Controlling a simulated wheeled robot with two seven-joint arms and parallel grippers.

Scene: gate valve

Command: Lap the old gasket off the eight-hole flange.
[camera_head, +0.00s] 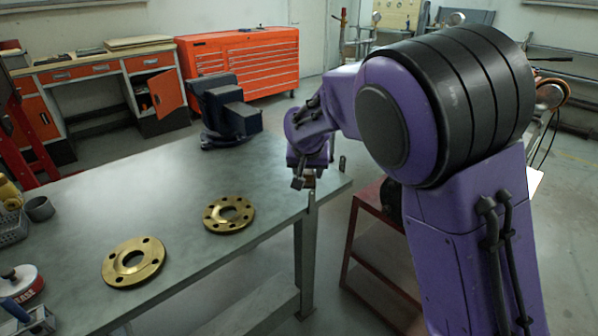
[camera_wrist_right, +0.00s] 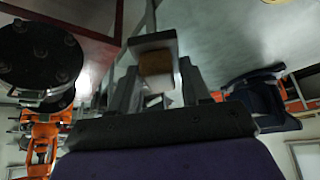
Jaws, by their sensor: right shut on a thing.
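The eight-hole flange (camera_head: 229,214) is a brass-coloured ring lying flat on the grey table. I cannot make out a separate gasket on its face. A second brass flange (camera_head: 134,262), with fewer holes, lies to its left, nearer the front edge. My right gripper (camera_head: 304,179) is at the table's right end, right of the eight-hole flange and apart from it. In the right wrist view it is shut on a small block (camera_wrist_right: 156,63) with a brown face and a grey part above it. My left gripper is not in view.
A dark blue vise (camera_head: 228,108) stands at the table's back edge. A tin (camera_head: 20,283), a grey cup (camera_head: 39,209) and a grey basket (camera_head: 11,229) are at the left. A red stand (camera_head: 380,255) is right of the table. The tabletop between vise and flanges is clear.

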